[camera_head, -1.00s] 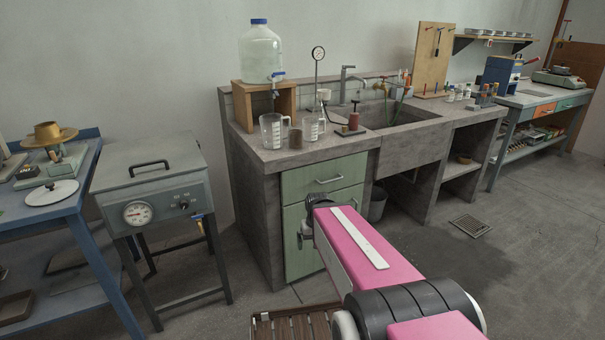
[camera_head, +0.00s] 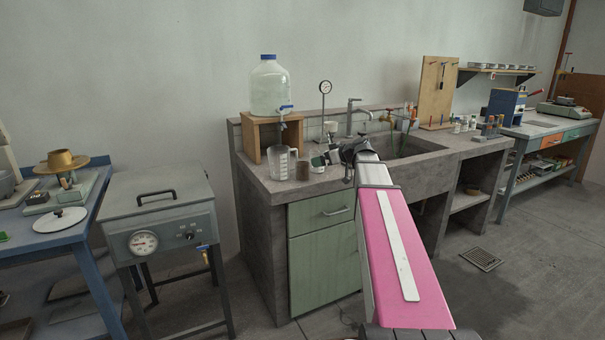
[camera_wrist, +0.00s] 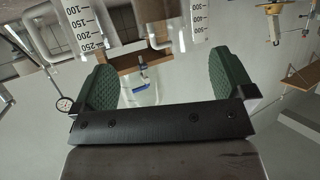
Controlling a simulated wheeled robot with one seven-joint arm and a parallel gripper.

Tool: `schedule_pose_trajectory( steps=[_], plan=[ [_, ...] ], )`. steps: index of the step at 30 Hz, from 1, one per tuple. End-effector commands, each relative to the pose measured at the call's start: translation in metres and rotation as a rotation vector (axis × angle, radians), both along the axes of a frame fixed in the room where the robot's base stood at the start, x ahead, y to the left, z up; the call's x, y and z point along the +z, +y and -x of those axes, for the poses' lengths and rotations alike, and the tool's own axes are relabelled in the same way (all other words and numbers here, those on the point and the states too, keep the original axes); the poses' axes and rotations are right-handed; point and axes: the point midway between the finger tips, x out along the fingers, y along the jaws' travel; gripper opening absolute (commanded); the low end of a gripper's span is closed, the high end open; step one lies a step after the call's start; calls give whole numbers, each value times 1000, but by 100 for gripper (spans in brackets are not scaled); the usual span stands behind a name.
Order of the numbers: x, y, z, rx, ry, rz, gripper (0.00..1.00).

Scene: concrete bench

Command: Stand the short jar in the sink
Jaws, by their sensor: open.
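My gripper (camera_head: 350,150) is over the bench's front part, right of the jar and left of the sink (camera_head: 432,150). In the wrist view its green-padded fingers (camera_wrist: 154,88) are wide apart with nothing held between them. My arm hides part of the sink's near left side.
A water container (camera_head: 270,88) with a blue tap stands on a wooden stand (camera_head: 251,143) behind the jugs. A dial gauge (camera_head: 326,88) on a thin post and a faucet (camera_head: 352,112) rise behind my gripper. A tool board (camera_head: 436,90) stands beyond the sink.

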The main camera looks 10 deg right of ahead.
Motion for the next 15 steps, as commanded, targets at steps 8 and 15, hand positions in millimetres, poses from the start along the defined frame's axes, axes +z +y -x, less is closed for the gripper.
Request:
schedule_pose_trajectory(
  steps=[8, 15],
  plan=[
    [-7, 16, -19, 4, -10, -1, 100],
    [-18, 35, -37, 2, -9, -1, 100]
  ],
)
